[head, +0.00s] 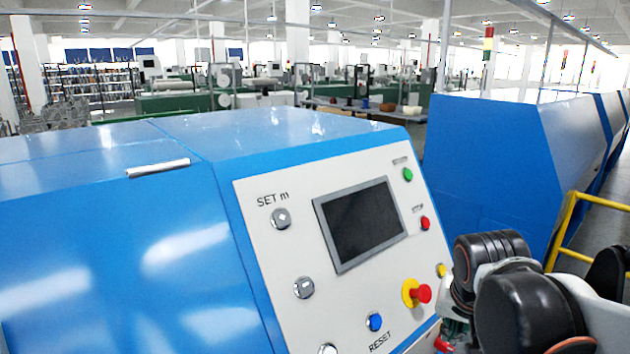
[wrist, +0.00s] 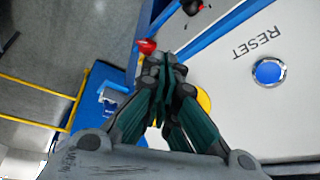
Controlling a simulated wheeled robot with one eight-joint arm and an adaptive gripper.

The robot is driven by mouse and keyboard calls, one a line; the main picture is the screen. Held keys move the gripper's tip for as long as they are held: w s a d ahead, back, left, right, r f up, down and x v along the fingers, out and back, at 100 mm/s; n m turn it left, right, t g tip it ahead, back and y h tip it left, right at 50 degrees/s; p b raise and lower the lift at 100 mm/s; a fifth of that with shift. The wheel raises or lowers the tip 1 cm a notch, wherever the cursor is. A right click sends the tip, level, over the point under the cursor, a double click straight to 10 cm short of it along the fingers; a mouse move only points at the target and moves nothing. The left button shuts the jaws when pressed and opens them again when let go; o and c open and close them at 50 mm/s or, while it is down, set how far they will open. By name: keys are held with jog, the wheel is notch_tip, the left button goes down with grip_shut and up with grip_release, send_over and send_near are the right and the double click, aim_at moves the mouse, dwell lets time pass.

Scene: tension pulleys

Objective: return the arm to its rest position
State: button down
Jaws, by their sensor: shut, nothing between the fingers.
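My arm, with black and white links (head: 520,300), is folded at the lower right of the head view, in front of the control panel's right edge. My gripper (wrist: 160,62) shows in the middle of the wrist view. Its dark grey and green fingers are together and hold nothing. They are over the edge of the white control panel (wrist: 225,30), and I cannot tell how far above it. In the head view the fingers cannot be made out clearly.
The blue machine (head: 110,250) carries the panel with a dark screen (head: 360,222), a red emergency stop (head: 423,293) and a blue RESET button (head: 375,321). Another blue machine (head: 500,170) stands behind. A yellow rail (head: 565,225) is at right; grey floor (wrist: 60,45) is open beside it.

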jog(key=s+a+f+n+t+y+b, duration=0.1)
jog(key=s+a+n, duration=0.4)
jog(key=s, duration=0.5)
jog(key=shift+a+f+t+y+b, duration=0.2)
jog(key=shift+f+t+y+b, duration=0.2)
jog(key=shift+f+t+b, duration=0.45)
jog(key=shift+s+a+f, duration=0.1)
jog(key=shift+a, duration=0.05)
